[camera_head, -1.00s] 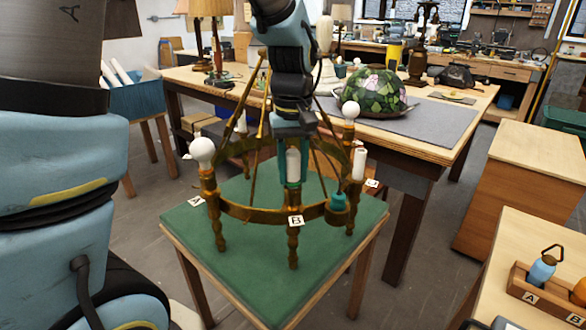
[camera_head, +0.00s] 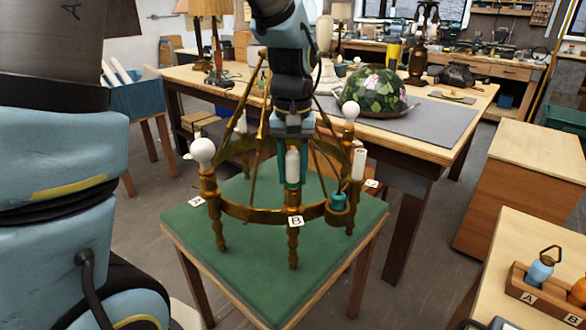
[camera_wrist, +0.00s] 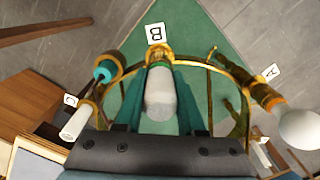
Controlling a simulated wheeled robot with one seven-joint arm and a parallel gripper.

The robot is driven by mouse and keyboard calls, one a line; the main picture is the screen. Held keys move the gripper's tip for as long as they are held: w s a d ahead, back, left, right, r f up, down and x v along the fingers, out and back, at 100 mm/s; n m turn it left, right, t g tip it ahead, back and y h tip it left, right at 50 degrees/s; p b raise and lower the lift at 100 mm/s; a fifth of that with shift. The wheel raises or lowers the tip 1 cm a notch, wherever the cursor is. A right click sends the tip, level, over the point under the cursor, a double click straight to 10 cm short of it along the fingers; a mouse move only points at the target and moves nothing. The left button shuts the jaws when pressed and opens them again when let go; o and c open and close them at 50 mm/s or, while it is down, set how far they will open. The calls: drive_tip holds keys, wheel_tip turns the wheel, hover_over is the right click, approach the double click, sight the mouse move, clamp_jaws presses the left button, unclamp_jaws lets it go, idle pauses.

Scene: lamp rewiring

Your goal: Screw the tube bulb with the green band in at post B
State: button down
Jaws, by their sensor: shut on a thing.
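The white tube bulb (camera_head: 292,167) stands upright between my gripper's fingers, directly above post B (camera_head: 293,240). My gripper (camera_head: 292,158) points down and is shut on this bulb, which also shows in the wrist view (camera_wrist: 160,98). Green shows at its lower end, but I cannot tell band from teal finger. The brass post top (camera_wrist: 158,55) lies at the bulb's far end in the wrist view, by the B label (camera_wrist: 155,32). Whether the bulb's base is seated in the socket is hidden.
The brass chandelier frame (camera_head: 255,214) stands on a green-topped table (camera_head: 250,265). Round bulbs stand at post A (camera_head: 203,152) and at the back (camera_head: 351,111). A white tube (camera_head: 359,164) and a teal piece (camera_head: 338,202) sit on the right. Slanting brass arms flank my gripper.

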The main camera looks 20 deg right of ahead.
drive_tip(key=m, duration=0.4)
drive_tip(key=shift+m+p, duration=0.3)
drive_tip(key=shift+p, duration=0.1)
drive_tip(key=m+p, duration=0.1)
drive_tip(key=m, duration=0.1)
drive_tip(key=shift+r+m, duration=0.15)
drive_tip(key=shift+m, duration=0.15)
drive_tip(key=m+p, duration=0.2)
drive_tip(key=m, duration=0.2)
drive_tip(key=shift+w+m, duration=0.1)
drive_tip(key=shift+m, duration=0.6)
drive_tip(key=shift+p, duration=0.3)
